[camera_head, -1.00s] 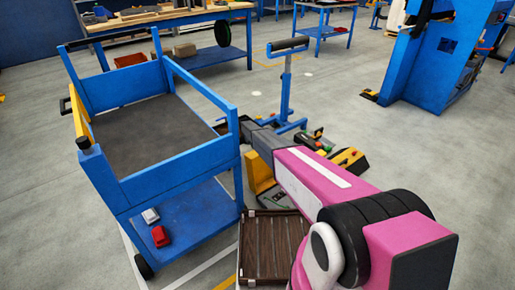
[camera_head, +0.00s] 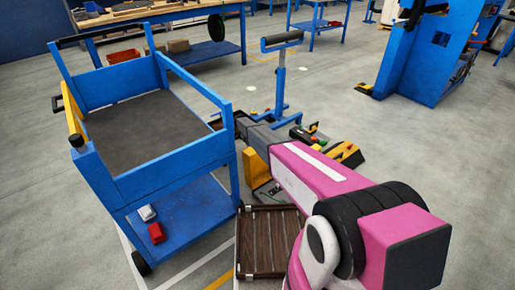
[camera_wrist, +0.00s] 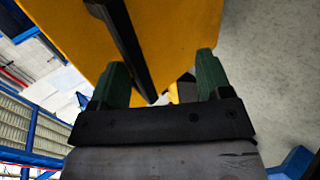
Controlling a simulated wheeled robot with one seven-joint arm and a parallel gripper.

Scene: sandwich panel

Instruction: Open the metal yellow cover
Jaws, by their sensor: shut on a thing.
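The metal yellow cover (camera_wrist: 185,30) fills the upper middle of the wrist view, with a black bar (camera_wrist: 122,45) across it. My gripper (camera_wrist: 160,64) has its green fingers on either side of the lower part of the cover, around its narrow lower end and the end of the bar. It is shut on the cover; the exact contact is hard to see. In the head view, a yellow panel (camera_head: 256,168) stands upright below the far end of my arm, partly hidden by it. My fingers are hidden there.
A blue trolley (camera_head: 170,165) stands close on the left. A brown slatted crate (camera_head: 262,268) lies below my arm. A blue roller stand (camera_head: 279,78) and a low black-and-yellow device (camera_head: 345,153) are beyond. Open floor lies to the right.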

